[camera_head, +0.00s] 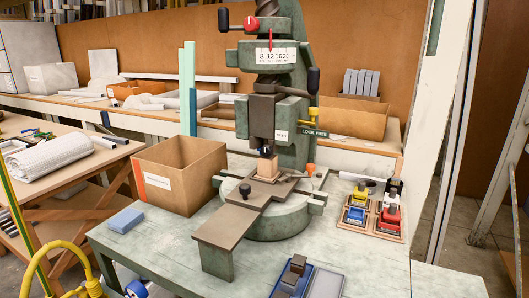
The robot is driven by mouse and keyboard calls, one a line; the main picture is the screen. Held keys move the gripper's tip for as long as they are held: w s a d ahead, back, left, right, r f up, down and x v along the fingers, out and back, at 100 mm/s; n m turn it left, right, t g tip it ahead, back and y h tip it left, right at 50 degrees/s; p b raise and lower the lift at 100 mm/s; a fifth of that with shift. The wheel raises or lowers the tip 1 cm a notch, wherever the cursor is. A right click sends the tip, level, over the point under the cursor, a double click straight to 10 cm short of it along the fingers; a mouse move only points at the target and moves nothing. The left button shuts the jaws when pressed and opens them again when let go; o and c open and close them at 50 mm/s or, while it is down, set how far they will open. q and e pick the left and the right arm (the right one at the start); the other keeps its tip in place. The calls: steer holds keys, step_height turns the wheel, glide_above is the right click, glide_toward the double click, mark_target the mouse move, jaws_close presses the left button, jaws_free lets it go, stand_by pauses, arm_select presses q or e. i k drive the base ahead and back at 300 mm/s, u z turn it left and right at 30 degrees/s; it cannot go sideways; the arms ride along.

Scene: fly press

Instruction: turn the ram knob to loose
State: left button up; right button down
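The green fly press (281,218) stands on the bench in the middle of the view. Its dark ram (262,118) hangs over a small wooden block (267,167) on the press bed. A small dark round knob (265,152) sits at the ram's lower end, close above the block; I take it as the ram knob. A small white label (281,135) beside the ram is too small to read surely, and the knob's setting cannot be made out. Neither of my grippers is in view.
A red knob (250,23) and black-handled levers are higher on the press. A yellow lever (312,124) sits by a "LOCK FREE" plate. A cardboard box (186,170) stands left, a tray of coloured blocks (375,215) right, a blue tray (300,283) in front. The bench's front left is mostly clear.

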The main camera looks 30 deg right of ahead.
mark_target(266, 150)
steer(key=u, duration=1.15)
steer(key=k, duration=1.65)
steer(key=z, duration=0.4)
